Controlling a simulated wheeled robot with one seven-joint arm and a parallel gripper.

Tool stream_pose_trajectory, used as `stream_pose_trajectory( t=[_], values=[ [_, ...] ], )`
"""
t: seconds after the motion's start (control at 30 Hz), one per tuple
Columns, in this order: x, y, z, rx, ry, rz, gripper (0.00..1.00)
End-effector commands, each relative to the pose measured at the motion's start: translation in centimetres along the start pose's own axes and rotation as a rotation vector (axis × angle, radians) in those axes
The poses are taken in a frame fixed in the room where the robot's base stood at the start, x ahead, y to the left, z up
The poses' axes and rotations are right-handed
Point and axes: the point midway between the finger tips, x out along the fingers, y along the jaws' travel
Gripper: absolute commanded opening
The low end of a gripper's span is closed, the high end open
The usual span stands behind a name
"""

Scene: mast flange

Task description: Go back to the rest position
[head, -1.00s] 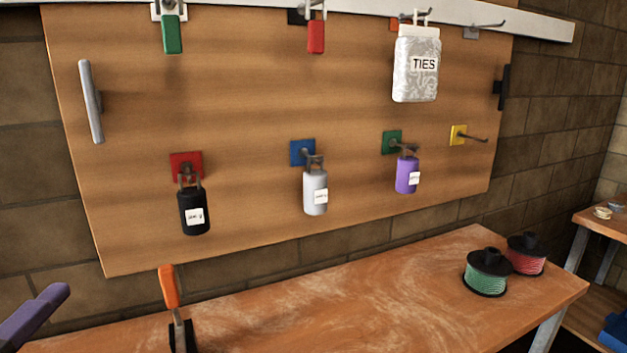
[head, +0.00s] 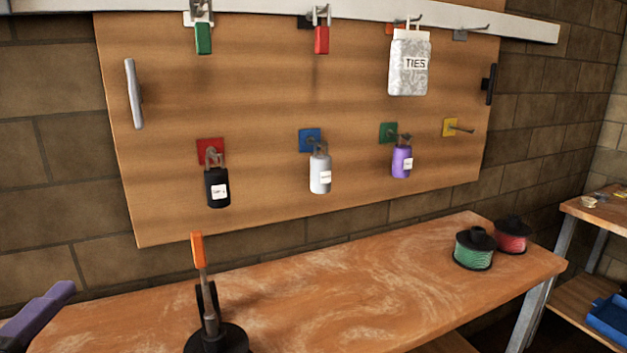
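My gripper is not recognisable in the head view. A purple bar-shaped part (head: 40,310) enters at the lower left edge; I cannot tell what it belongs to. The wooden board (head: 260,100) on the wall carries a black padlock (head: 216,190) at the red plate, a grey one (head: 320,175) at the blue plate and a purple one (head: 402,161) at the green plate. The yellow plate's hook (head: 462,129) is bare. Along the top hang a green padlock (head: 203,39), a red padlock (head: 321,40) and a bag marked TIES (head: 408,66).
The wooden bench (head: 330,285) runs below the board. An orange-handled tool with a round black base (head: 216,338) stands at its front. A green spool (head: 473,250) and a red spool (head: 512,235) stand at its right. A blue bin (head: 610,318) sits on a shelf at right.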

Motion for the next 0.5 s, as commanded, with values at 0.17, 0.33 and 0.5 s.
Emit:
stream_pose_trajectory(
  t=[0.17, 0.33, 0.5],
  values=[
    [1.4, -1.3, 0.8, -0.022, -0.029, -0.037, 0.95],
    [3.3, -3.4, 2.0, -0.054, -0.07, -0.099, 0.95],
    [5.7, -6.1, 3.9, -0.086, -0.126, -0.185, 0.95]
  ],
)
